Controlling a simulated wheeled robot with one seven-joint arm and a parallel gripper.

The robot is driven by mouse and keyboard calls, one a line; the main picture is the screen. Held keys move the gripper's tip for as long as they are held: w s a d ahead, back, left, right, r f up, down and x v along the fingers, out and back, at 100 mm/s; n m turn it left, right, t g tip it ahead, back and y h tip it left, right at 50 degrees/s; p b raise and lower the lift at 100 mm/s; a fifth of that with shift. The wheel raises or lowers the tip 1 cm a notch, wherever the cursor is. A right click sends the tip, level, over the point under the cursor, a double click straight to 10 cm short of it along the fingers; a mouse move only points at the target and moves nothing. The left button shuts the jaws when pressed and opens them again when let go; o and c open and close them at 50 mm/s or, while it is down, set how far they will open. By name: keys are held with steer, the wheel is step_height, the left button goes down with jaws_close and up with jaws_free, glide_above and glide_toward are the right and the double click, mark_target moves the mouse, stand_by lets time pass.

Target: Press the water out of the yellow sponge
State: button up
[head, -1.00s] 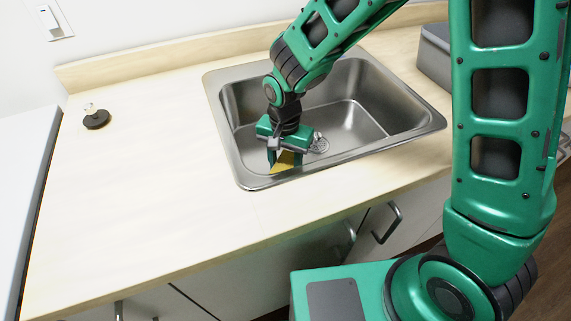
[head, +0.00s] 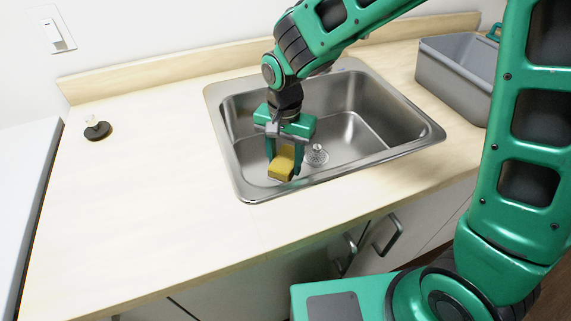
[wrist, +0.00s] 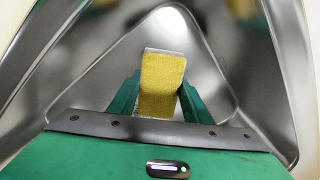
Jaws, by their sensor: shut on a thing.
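The yellow sponge (head: 282,168) is between the two green fingers of my gripper (head: 285,160), over the front left part of the metal sink (head: 368,112). My gripper is shut on it and points down. In the wrist view the sponge (wrist: 162,84) fills the gap between the fingers (wrist: 160,95), with the sink's basin behind it. I cannot tell whether the sponge touches the sink floor. No dripping water shows.
A strainer (head: 317,155) lies in the sink right of my gripper. A grey bin (head: 452,83) stands on the counter at right. A small dark-based object (head: 97,130) stands at far left.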

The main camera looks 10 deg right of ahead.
step_height(320, 180, up, 12)
stand_by(1.4)
steer(key=shift+s, duration=0.1)
stand_by(0.4)
